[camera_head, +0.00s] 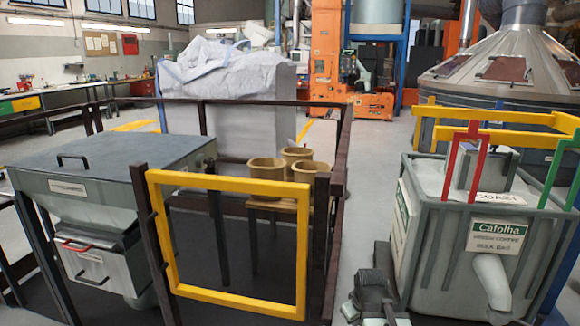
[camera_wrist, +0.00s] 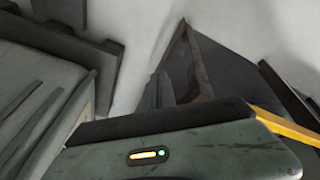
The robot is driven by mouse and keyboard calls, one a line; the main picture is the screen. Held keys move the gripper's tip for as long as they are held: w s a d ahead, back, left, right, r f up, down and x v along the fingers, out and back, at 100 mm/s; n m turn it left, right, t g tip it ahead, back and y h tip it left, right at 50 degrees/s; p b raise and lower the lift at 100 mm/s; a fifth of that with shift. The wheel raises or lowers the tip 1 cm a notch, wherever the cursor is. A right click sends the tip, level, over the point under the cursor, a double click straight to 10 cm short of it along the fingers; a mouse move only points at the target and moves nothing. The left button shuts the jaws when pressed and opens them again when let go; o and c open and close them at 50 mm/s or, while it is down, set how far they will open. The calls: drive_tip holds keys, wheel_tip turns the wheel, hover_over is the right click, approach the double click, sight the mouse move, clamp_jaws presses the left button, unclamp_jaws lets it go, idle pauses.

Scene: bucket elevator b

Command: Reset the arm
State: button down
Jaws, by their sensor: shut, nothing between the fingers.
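My gripper (camera_wrist: 158,90) shows in the wrist view as narrow dark fingers beyond a worn grey-green housing with a small yellow and green light. The fingers are together, with nothing between them. In the head view, a dark grey jointed part of my arm (camera_head: 375,302) shows at the bottom, between the yellow gate frame (camera_head: 230,299) and the grey bulk bin (camera_head: 425,240). The fingers are hard to make out there.
Dark railings surround a grey hopper (camera_head: 90,165) at left and a stand with several tan buckets (camera_head: 268,168). The bin at right carries red, yellow and green bars and a spout (camera_head: 493,280). Open floor (camera_head: 375,150) lies between the railing and the bin.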

drive_tip(key=s+a+f+m+g, duration=0.1)
drive_tip(key=s+a+m+g, duration=0.35)
drive_tip(key=s, duration=0.35)
wheel_tip(320, 180, up, 30)
drive_tip(key=p, duration=3)
drive_tip(key=shift+a+t, duration=0.35)
drive_tip(key=shift+a, duration=0.05)
drive_tip(key=shift+s, duration=0.1)
